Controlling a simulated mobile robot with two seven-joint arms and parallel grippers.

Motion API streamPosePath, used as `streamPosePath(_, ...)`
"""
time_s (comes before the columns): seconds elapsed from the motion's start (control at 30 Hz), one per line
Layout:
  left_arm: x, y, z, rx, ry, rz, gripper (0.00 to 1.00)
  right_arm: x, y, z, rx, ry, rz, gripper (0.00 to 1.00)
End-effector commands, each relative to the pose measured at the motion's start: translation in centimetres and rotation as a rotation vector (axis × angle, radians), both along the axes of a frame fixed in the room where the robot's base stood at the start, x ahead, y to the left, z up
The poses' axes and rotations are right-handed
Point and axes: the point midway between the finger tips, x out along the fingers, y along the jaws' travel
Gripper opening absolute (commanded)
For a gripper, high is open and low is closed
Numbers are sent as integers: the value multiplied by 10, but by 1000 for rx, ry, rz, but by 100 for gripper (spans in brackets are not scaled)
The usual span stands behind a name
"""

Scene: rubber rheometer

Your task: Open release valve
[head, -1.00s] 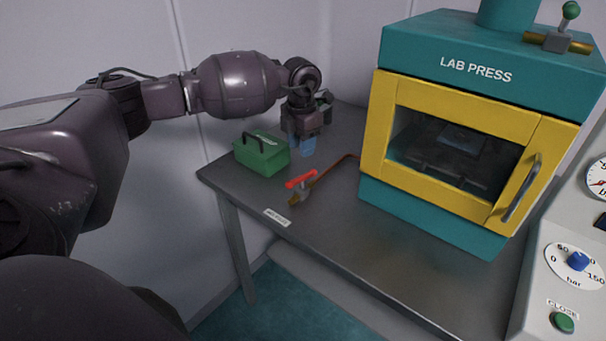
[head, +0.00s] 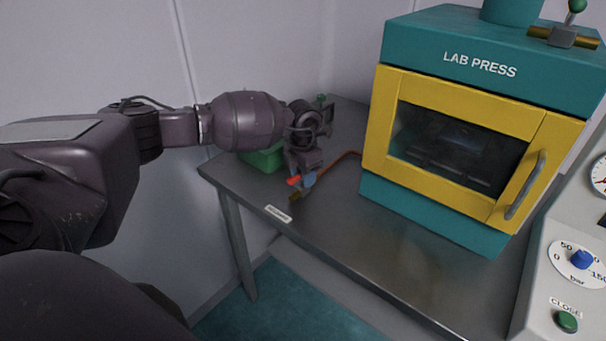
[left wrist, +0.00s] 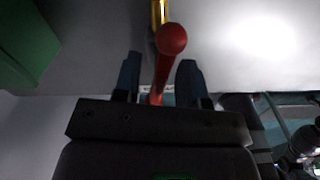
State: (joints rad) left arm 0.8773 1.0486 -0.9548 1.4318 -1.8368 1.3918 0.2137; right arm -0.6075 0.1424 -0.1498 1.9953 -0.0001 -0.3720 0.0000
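The release valve has a red lever handle (head: 293,181) and a brass body with a copper pipe (head: 345,156) running toward the press. It sits on the grey table near its left front edge. My left gripper (head: 304,180) is down at the valve. In the left wrist view, the red handle (left wrist: 168,62) stands between the two blue fingers of my left gripper (left wrist: 157,80), with gaps on both sides. The fingers are open. In the head view my gripper hides part of the handle and valve. My right gripper is not in view.
A green box (head: 262,160) stands just behind and left of the valve, partly hidden by my left arm. The lab press (head: 372,150) with its yellow door stands to the right. A small label (head: 278,213) lies at the table's front edge. The table front is clear.

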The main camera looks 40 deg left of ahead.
Motion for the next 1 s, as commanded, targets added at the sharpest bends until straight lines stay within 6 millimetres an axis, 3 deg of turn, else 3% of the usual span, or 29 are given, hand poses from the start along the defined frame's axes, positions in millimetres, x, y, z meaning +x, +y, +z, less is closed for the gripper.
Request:
streamPosePath(0.17,0,0,0,0,0,0,38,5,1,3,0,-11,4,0)
streamPosePath(0.43,0,0,0,0,0,0,0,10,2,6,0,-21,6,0)
streamPosePath(0.63,0,0,2,0,-1,22,0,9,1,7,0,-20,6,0)
streamPosePath(1.0,1,0,2,0,-3,230,0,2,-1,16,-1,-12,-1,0)
